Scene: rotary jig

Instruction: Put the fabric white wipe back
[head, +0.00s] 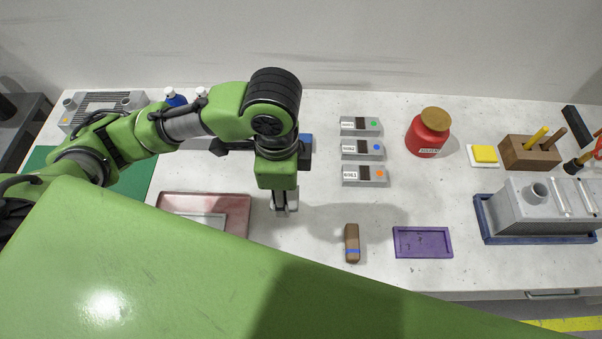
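My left gripper (284,204) points down over the white table, just right of the pink tray (240,211). Its grey fingers are small and partly hidden by the green wrist, and a pale patch shows at their tips. I cannot tell whether that is the white wipe, the fingers or the table. A flat white square (472,162) lies at the right under a yellow block (485,153); I cannot tell if it is fabric. My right gripper is not in view; a large green arm link of mine hides the front left.
Three grey labelled boxes (352,149), a red jar (428,134), a wooden holder (515,153) and a grey machine in a blue tray (490,236) stand to the right. A brown block (352,241) and a purple tray (423,254) lie in front. Bare table surrounds them.

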